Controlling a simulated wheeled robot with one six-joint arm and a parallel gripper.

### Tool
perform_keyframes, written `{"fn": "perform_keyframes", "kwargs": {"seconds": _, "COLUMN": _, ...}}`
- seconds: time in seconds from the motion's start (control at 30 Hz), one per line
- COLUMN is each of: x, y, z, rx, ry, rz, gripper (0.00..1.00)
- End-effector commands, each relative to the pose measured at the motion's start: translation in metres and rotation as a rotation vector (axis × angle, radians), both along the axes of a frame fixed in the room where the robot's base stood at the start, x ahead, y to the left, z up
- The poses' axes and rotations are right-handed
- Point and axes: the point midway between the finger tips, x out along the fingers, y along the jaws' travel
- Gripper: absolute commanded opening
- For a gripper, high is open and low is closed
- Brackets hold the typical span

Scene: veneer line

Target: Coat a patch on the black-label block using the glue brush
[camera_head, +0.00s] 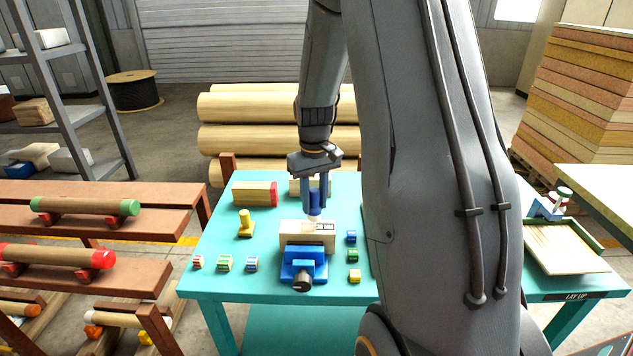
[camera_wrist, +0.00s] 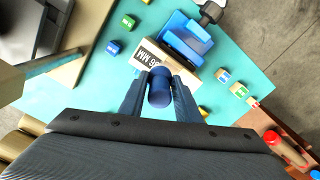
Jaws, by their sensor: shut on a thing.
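My gripper (camera_head: 314,190) is shut on the blue-handled glue brush (camera_head: 315,199), which points down; in the wrist view its round blue handle (camera_wrist: 159,84) sits between the fingers. The brush's pale tip is over the back part of the black-label block (camera_head: 296,232); I cannot tell if it touches. This pale wooden block has a black-lettered label and is at the blue vise (camera_head: 304,258). In the wrist view the block (camera_wrist: 140,66) is partly covered by the brush and fingers, and the vise (camera_wrist: 180,44) is beyond it.
A red-ended wooden block (camera_head: 252,194) and a yellow handled tool (camera_head: 246,224) stand left on the teal table (camera_head: 222,273). Another block is behind my gripper. Several small coloured blocks lie around the vise. Racks with rollers (camera_head: 85,206) stand left. My arm hides the table's right part.

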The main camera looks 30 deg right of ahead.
Motion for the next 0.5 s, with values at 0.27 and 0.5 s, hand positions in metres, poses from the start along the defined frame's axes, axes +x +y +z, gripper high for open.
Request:
{"fn": "perform_keyframes", "kwargs": {"seconds": 0.27, "x": 0.0, "y": 0.001, "z": 0.028, "rx": 0.0, "ry": -0.001, "rz": 0.002, "gripper": 0.07}}
{"fn": "perform_keyframes", "kwargs": {"seconds": 0.5, "x": 0.0, "y": 0.002, "z": 0.046, "rx": 0.0, "ry": 0.0, "rz": 0.004, "gripper": 0.07}}
